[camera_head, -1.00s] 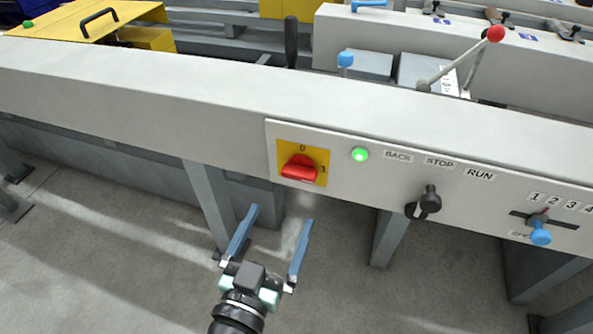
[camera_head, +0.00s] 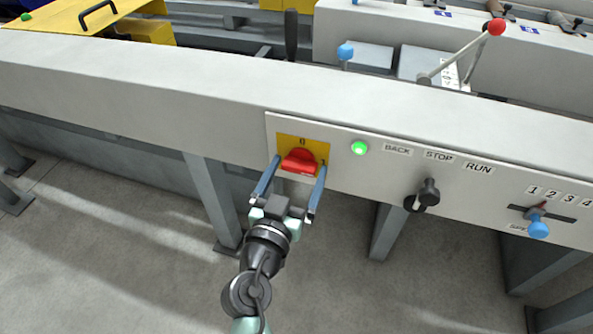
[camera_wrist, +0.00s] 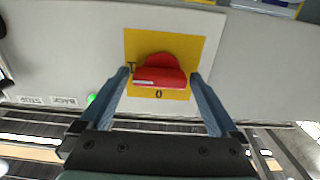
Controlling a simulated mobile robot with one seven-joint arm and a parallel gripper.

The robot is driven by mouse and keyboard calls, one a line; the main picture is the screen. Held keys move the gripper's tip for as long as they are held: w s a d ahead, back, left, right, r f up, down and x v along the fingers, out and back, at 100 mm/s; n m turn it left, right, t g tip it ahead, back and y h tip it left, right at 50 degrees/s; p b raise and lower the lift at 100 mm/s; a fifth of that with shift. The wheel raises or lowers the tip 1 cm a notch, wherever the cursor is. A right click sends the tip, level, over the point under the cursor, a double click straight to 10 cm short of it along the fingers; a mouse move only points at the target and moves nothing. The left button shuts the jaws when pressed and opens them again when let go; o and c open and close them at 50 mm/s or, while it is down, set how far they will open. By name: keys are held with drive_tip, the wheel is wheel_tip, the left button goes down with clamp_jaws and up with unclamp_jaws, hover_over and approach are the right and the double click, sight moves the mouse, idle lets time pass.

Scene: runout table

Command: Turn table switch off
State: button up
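The table switch is a red rotary knob (camera_head: 300,161) on a yellow plate (camera_head: 288,142) marked 0 at the top and 1 at the right. It sits at the left end of the light grey control panel. The knob's grip bar lies roughly across, with its pale mark toward the 1 side. My gripper (camera_head: 298,167) is open, with one blue finger on each side of the knob. In the wrist view the knob (camera_wrist: 160,72) is between the fingertips (camera_wrist: 160,76), with gaps on both sides. I cannot tell whether either finger touches it.
A lit green lamp (camera_head: 360,148) is right of the switch. Further right are a black BACK/STOP/RUN selector (camera_head: 427,195) and a blue-knobbed speed slider (camera_head: 538,227). A red-balled lever (camera_head: 496,27) stands above the table. Open floor lies below the panel, between the legs.

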drive_tip(key=c, duration=1.1)
drive_tip(key=n, duration=0.4)
drive_tip(key=shift+n, duration=0.3)
drive_tip(key=n, duration=0.4)
drive_tip(key=shift+n, duration=0.3)
drive_tip(key=n+p, duration=0.1)
drive_tip(key=n, duration=0.3)
drive_tip(key=shift+a+r+p, duration=0.1)
drive_tip(key=shift+p, duration=0.2)
drive_tip(key=shift+n+p, duration=0.7)
drive_tip(key=shift+n, duration=1.7)
drive_tip(key=o, duration=1.2)
